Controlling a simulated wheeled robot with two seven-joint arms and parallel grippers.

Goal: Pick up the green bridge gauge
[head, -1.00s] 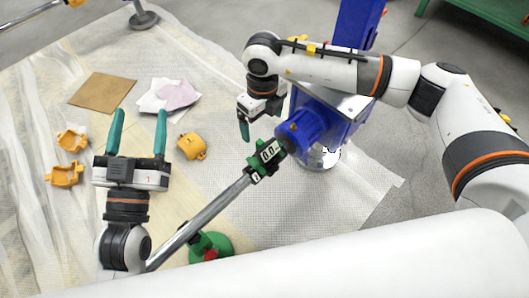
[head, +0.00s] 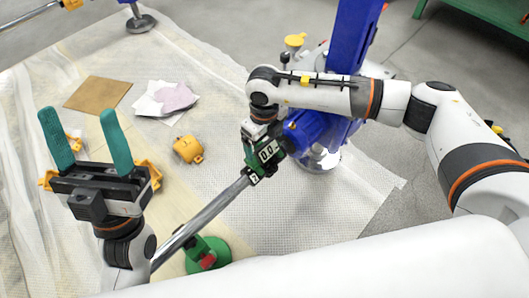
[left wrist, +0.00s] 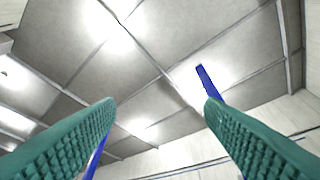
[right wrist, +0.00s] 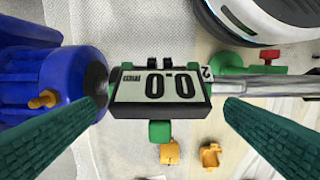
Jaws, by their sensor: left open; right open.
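The green bridge gauge (head: 268,154), with a dark housing and a display reading 0.0, sits at the end of a steel rod beside a blue cylinder in the head view. In the right wrist view the gauge (right wrist: 160,88) lies between the fingers of my right gripper (right wrist: 166,106). These fingers are open, with a small gap visible on each side. In the head view my right gripper (head: 257,148) is right at the gauge, and its hand partly hides it. My left gripper (head: 79,128) is open and empty, fingers upward, well left of the gauge. The left wrist view shows only ceiling between its fingers (left wrist: 160,103).
The steel rod (head: 200,222) runs down-left from the gauge. The blue cylinder (head: 308,128) stands close on its right. A green base (head: 215,262) is below the rod. An orange-yellow part (head: 188,149), a brown sheet (head: 98,93) and cloths (head: 167,98) lie on the mat.

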